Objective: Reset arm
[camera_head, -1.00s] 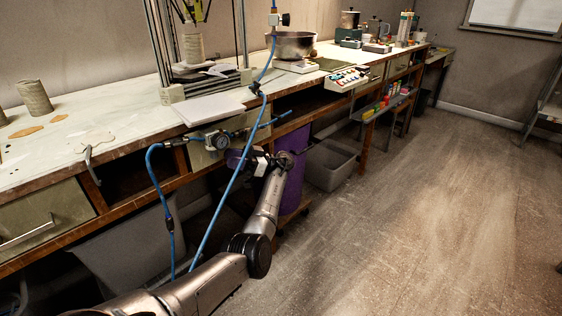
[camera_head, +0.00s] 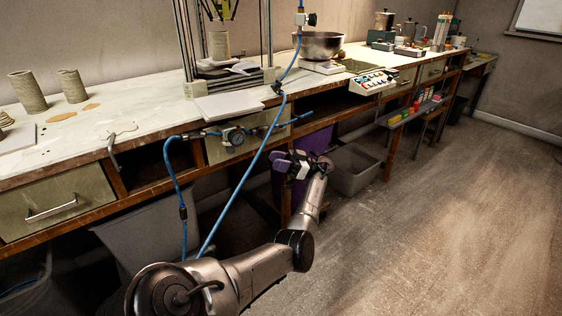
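My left arm rises from the bottom of the head view. Its gripper (camera_head: 283,162) hangs in front of the bench, below the front edge and near the purple bin (camera_head: 317,142). The gripper is small and dark with a pale part, and its fingers do not show clearly enough to tell whether they are open or shut. I cannot make out anything held in it. My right arm and gripper are out of view.
The long workbench (camera_head: 62,150) carries clay cylinders (camera_head: 27,92), a steel bowl (camera_head: 320,45) and a white board (camera_head: 228,105). A blue hose (camera_head: 250,165) hangs near my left arm. A grey bin (camera_head: 352,170) stands below. The floor (camera_head: 450,220) at right is clear.

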